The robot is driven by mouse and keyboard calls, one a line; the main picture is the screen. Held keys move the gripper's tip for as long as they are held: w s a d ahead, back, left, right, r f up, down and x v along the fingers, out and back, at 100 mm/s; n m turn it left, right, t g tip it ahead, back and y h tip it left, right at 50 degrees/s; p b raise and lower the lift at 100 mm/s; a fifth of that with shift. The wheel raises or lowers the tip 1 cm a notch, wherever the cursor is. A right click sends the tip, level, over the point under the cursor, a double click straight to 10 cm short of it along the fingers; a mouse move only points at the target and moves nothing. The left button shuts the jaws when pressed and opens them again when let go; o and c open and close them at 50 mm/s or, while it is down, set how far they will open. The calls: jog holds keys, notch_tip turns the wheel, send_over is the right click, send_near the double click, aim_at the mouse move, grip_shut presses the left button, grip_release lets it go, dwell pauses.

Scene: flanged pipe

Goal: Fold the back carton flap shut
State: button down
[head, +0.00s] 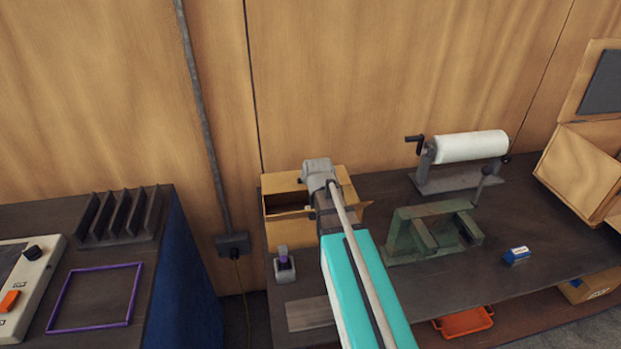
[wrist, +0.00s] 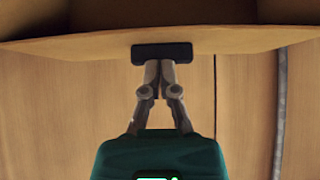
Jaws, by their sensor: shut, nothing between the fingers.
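The open carton (head: 287,232) stands on the dark workbench near the wall, with its dark inside showing. A tan panel, apparently the back flap (head: 281,182), rises along its far side. Another flap (head: 352,211) sticks out at the right. My arm reaches over the carton and hides part of its right side; my fingertips are hidden in the head view. In the wrist view my gripper (wrist: 161,62) is shut and empty, its dark tips against or very close to a cardboard panel (wrist: 80,45). I cannot tell whether they touch.
A small grey holder (head: 284,267) stands in front of the carton. A green vise-like fixture (head: 425,232) and a white roll on a stand (head: 470,146) are to the right. A blue-and-white block (head: 516,255) lies farther right. The plywood wall (head: 380,80) is close behind.

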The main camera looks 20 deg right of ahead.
jog(key=shift+w, duration=0.2)
jog(key=shift+w+d+r, duration=0.1)
jog(key=shift+w+r, duration=0.1)
jog(key=shift+w, duration=0.1)
jog(key=shift+w+r, duration=0.2)
jog(key=shift+w, duration=0.05)
jog(key=shift+r, duration=0.1)
notch_tip(320, 180, up, 3)
jog(key=p, duration=0.3)
jog(key=shift+p, duration=0.35)
jog(key=shift+r+p, duration=0.2)
jog(key=shift+p, duration=0.15)
jog(key=s+a+r+p, duration=0.1)
jog(key=s+r+p, duration=0.2)
jog(key=s, duration=0.7)
jog(key=shift+a+r, duration=0.25)
